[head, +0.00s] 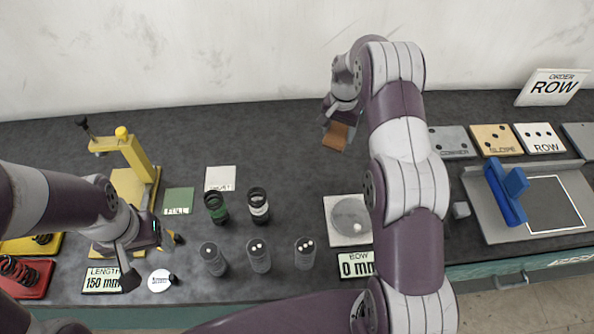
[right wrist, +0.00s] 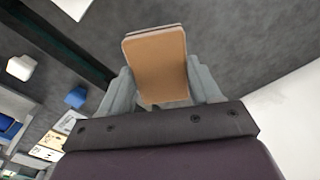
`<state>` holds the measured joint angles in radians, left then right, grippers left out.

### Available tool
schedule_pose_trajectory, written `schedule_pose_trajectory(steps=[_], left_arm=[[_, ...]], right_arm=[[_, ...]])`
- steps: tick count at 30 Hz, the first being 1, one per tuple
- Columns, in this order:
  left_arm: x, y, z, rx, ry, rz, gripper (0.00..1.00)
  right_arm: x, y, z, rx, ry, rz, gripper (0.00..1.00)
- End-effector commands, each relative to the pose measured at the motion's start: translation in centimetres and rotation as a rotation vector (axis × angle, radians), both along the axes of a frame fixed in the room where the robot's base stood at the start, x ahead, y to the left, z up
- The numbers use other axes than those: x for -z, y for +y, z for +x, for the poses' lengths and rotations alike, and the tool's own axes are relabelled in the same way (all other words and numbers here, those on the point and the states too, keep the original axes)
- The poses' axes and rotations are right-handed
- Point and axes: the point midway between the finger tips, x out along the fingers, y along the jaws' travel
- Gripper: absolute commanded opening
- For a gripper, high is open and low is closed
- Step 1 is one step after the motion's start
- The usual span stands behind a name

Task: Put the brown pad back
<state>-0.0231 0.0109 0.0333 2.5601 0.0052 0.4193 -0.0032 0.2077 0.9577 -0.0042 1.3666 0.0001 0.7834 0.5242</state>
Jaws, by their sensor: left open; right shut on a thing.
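The brown pad (right wrist: 157,58), a flat tan-faced block with a grey edge, is held between the two grey fingers of my right gripper (right wrist: 160,88) in the right wrist view. In the head view the pad (head: 335,136) shows below my right gripper (head: 338,118), over the dark bench's back middle; I cannot tell its exact height. My left gripper (head: 150,254) is open and empty at the left, above the front of the bench near the LENGTH sign.
CORNER (head: 452,142), SLOPE (head: 497,139) and ROW (head: 539,138) tiles lie at the back right. A grey tray (head: 480,205) with a blue bracket (head: 505,192) stands in front of them. Several cylinders, including a grey one (head: 258,256), stand centre-left. The back middle is clear.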

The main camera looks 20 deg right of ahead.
Motion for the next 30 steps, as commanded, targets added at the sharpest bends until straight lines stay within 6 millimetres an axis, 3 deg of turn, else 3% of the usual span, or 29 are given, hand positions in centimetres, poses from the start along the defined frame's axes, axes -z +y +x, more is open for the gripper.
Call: schedule_pose_trajectory(steps=[3, 6, 12, 19, 30], left_arm=[[1.3, 0.0, 0.0, 0.0, 0.0, 0.0, 0.73], [1.6, 0.0, 0.0, 0.0, 0.0, 0.0, 0.73], [1.4, 0.0, 0.0, 0.0, 0.0, 0.0, 0.73], [0.7, 0.0, 0.0, 0.0, 0.0, 0.0, 0.73], [-2.0, 0.0, 0.0, 0.0, 0.0, 0.0, 0.73]], right_arm=[[-0.3, 3.3, -2.3, -0.27, 0.009, -0.005, 0.34], [-0.3, 4.9, -4.3, -0.493, 0.022, -0.007, 0.34], [0.6, 5.5, -6.8, -0.807, 0.047, -0.002, 0.34], [1.2, 6.3, -5.6, -0.926, 0.038, -0.008, 0.34], [5.9, 11.8, 0.1, -0.924, 0.037, -0.009, 0.34]])
